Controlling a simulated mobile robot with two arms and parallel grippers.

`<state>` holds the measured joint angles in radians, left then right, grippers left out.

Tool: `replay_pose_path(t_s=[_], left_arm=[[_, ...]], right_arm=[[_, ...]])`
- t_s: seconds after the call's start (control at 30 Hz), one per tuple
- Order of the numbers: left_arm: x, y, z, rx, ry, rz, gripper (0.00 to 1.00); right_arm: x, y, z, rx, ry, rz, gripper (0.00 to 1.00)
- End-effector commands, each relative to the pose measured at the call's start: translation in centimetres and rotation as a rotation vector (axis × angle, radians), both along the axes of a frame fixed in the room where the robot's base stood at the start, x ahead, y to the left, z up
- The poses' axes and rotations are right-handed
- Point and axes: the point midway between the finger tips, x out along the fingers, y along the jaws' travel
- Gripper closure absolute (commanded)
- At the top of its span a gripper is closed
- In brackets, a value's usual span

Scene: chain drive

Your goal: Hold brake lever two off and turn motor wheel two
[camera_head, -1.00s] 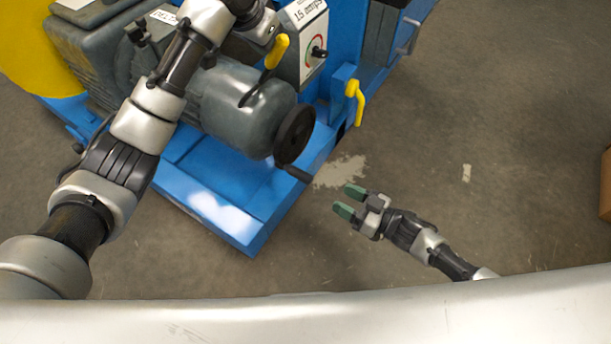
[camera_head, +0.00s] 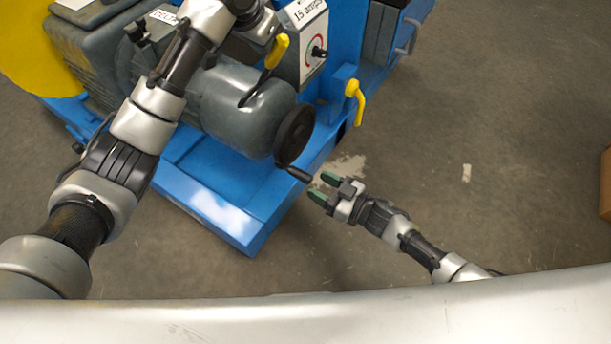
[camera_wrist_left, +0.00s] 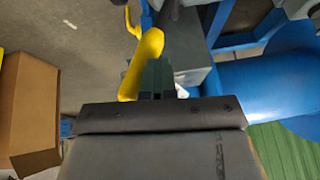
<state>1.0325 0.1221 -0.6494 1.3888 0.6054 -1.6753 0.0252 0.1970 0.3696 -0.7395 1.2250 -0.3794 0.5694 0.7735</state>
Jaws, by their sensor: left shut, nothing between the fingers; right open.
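A yellow-handled brake lever (camera_head: 277,52) stands up from the grey motor (camera_head: 240,110). The black motor wheel (camera_head: 294,134) is on the motor's right end, with a crank handle (camera_head: 299,174) sticking out at its lower edge. I see no number on either. My left arm reaches over the motor, and its fingertips are not clear in the head view. In the left wrist view my left gripper (camera_wrist_left: 157,78) is shut, its fingers right by the yellow lever (camera_wrist_left: 146,58); I cannot tell if they touch. My right gripper (camera_head: 322,187) is open and empty, just right of the crank handle.
Another yellow lever (camera_head: 354,97) hangs on the blue frame (camera_head: 215,205) at the right. A cardboard box (camera_head: 606,185) is at the far right.

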Motion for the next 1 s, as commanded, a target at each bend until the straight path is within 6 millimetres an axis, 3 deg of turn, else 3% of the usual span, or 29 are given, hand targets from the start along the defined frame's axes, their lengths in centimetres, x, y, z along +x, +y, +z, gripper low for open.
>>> replay_pose_path(t_s=[0.03,0.3,0.7,1.0], left_arm=[[-0.5,-0.8,-0.5,-0.005,0.013,-0.020,1.00],[-0.5,-0.8,-0.5,-0.006,0.012,-0.020,1.00],[-0.5,-0.8,-0.5,-0.006,0.012,-0.020,1.00],[-0.5,-0.8,-0.5,-0.006,0.012,-0.020,1.00]], right_arm=[[0.7,1.0,0.0,0.002,0.000,0.000,0.47],[2.6,3.6,-0.1,0.001,0.001,-0.001,0.47],[2.9,4.0,-0.1,0.000,0.001,0.000,0.49],[2.9,3.9,-0.1,0.000,0.001,0.000,0.95]])
